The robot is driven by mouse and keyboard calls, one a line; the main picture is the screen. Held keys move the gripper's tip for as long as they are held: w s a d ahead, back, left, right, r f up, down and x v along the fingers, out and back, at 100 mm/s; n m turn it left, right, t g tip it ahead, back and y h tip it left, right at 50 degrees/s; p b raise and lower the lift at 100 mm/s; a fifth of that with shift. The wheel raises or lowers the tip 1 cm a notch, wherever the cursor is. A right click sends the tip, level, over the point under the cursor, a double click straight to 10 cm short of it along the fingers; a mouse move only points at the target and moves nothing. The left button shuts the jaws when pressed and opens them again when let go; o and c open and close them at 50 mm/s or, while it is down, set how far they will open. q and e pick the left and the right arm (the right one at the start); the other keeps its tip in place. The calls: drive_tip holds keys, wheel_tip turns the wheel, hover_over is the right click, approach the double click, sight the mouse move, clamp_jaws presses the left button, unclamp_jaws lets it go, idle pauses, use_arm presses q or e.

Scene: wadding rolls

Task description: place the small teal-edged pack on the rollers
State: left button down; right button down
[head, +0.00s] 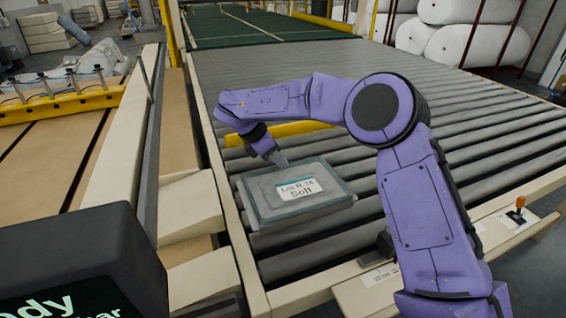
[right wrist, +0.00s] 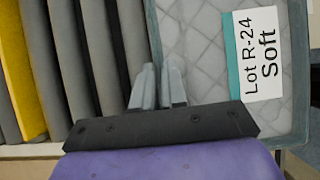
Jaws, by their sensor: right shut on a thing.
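The small grey pack (head: 262,196) has teal edging and a white label reading "Lot R-24 Soft". It lies flat over the near left part of the grey rollers (head: 480,150). I cannot tell whether it rests on them or hangs just above. My right gripper (head: 279,159) is at the pack's far edge, shut on it. In the right wrist view, the fingers (right wrist: 158,88) pinch the edge of the quilted pack (right wrist: 190,50), with the label to their right. The rollers (right wrist: 62,60) show at left there. My left gripper is not in view.
A cream side rail (head: 222,205) runs along the rollers' left side. A yellow bar (head: 280,132) crosses the rollers behind the pack. An orange-topped control (head: 517,207) stands on the near right rail. Large white rolls (head: 478,45) lie at the back right. Several rollers right of my arm are clear.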

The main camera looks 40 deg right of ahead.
drive_tip(key=f, duration=0.2)
drive_tip(key=w+d+f+p, duration=0.1)
drive_tip(key=f, duration=0.1)
drive_tip(key=w+d+f+p, duration=0.1)
drive_tip(key=f, duration=0.1)
drive_tip(key=shift+w+f, duration=0.2)
drive_tip(key=shift+f, duration=0.2)
drive_tip(key=shift+w+f, duration=0.1)
drive_tip(key=shift+f, duration=0.2)
drive_tip(key=c, duration=1.2)
unclamp_jaws()
drive_tip(key=shift+f, duration=0.1)
